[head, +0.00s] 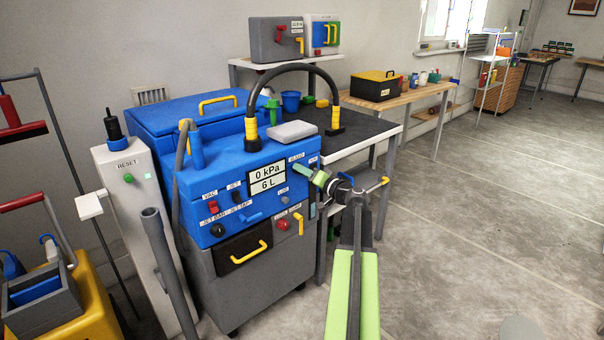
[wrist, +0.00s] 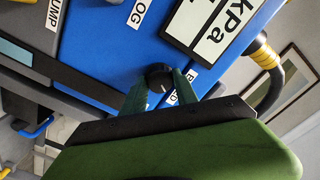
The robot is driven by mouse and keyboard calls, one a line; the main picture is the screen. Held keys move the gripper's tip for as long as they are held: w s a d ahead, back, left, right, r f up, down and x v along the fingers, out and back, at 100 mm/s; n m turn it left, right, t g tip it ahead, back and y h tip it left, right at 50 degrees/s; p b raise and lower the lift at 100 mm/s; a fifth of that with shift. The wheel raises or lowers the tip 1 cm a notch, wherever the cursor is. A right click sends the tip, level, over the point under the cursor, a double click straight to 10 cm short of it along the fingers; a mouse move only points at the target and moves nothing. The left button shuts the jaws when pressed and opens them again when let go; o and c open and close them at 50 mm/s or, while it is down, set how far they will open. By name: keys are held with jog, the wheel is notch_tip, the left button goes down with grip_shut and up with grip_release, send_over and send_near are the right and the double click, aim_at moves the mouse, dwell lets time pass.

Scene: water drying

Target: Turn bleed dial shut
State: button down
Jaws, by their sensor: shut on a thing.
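The bleed dial, a small black knob (wrist: 158,76), sits on the blue front panel of the machine, beside a label partly hidden by my gripper. My gripper (wrist: 160,88) has its two dark green fingers on either side of the knob, shut on it. In the head view my gripper (head: 304,170) reaches the panel's upper right from the right, just under the BLEED label (head: 296,158); the dial itself is hidden there. The display (head: 267,177) reads 0 kPa and 6 L.
The blue and grey machine (head: 215,180) carries switches, a red button (head: 283,225) and a yellow drawer handle (head: 250,252). A black hose (head: 292,66) arches above it. A dark-topped table (head: 365,133) stands behind my gripper. The floor to the right is clear.

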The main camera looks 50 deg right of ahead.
jog(key=n, duration=0.5)
jog(key=shift+n, duration=0.4)
dwell(0.4)
jog(key=c, duration=0.9)
grip_release()
jog(key=shift+c, duration=0.2)
jog(key=s+a, duration=0.1)
jog(key=s, duration=1.6)
jog(key=shift+s+a, duration=0.15)
jog(key=shift+s, duration=0.05)
